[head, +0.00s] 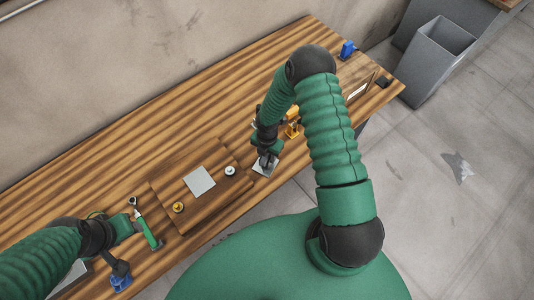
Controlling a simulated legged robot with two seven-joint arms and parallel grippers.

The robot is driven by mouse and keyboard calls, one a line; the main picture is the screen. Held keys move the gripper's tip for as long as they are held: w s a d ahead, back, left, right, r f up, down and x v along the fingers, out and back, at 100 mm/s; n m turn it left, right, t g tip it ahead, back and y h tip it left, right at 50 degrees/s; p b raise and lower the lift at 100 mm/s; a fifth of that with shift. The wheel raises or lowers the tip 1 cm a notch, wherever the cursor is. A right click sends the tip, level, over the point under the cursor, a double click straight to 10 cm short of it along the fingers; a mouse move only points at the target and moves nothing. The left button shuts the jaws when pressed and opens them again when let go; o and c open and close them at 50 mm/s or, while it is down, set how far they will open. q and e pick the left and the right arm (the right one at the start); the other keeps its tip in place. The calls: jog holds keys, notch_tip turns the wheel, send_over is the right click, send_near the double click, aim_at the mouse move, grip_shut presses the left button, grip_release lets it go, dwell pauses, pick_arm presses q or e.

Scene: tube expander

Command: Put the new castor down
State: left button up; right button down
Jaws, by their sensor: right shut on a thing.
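My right gripper (267,158) is over the table near its front edge, pointing down. It is shut on a small grey thing, which I take to be the new castor; the fingers hide most of it. A light grey square pad (263,168) lies directly below the fingertips, and I cannot tell whether the castor touches it. My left gripper (121,268) is low at the table's left front, by a blue object (121,283). Its finger opening cannot be made out.
A wooden board (165,193) on the table (90,175) bears a grey plate (199,181), a white round part (230,171) and a gold round part (178,207). A green-handled ratchet (147,230) lies left of it. Yellow parts (292,129) stand beyond my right gripper.

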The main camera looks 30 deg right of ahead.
jog(key=c, duration=1.3)
grip_release()
jog(key=o, duration=0.4)
jog(key=shift+s+d, duration=0.1)
jog(key=shift+d, duration=0.05)
